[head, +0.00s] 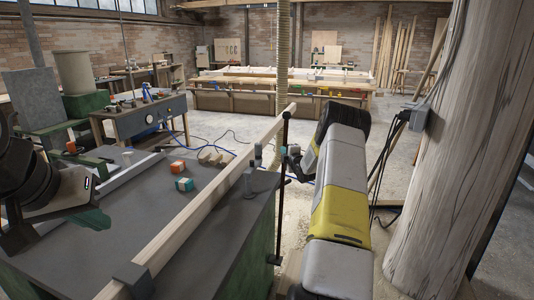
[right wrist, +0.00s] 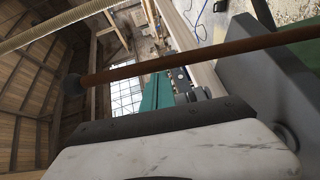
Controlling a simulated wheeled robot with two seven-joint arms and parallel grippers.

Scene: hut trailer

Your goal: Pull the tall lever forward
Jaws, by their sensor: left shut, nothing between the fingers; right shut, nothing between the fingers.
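The tall lever (head: 280,205) is a thin dark upright rod with a small knob on top, beside the right side of the grey-topped bench. In the right wrist view the lever (right wrist: 200,58) crosses the picture as a brownish rod, its round knob at the left end. My right gripper (head: 292,152) is shut and empty, close beside the rod's upper part. Its teal fingers (right wrist: 158,92) appear right by the rod; I cannot tell whether they touch it. My left gripper (head: 92,222) is shut and empty over the bench's left side.
A long wooden beam (head: 205,203) lies along the bench (head: 150,200). Orange-and-teal blocks (head: 184,184) sit on the bench top. A thick wooden post (head: 455,140) stands close on the right of my right arm. A long workbench (head: 235,97) is far behind, with open floor before it.

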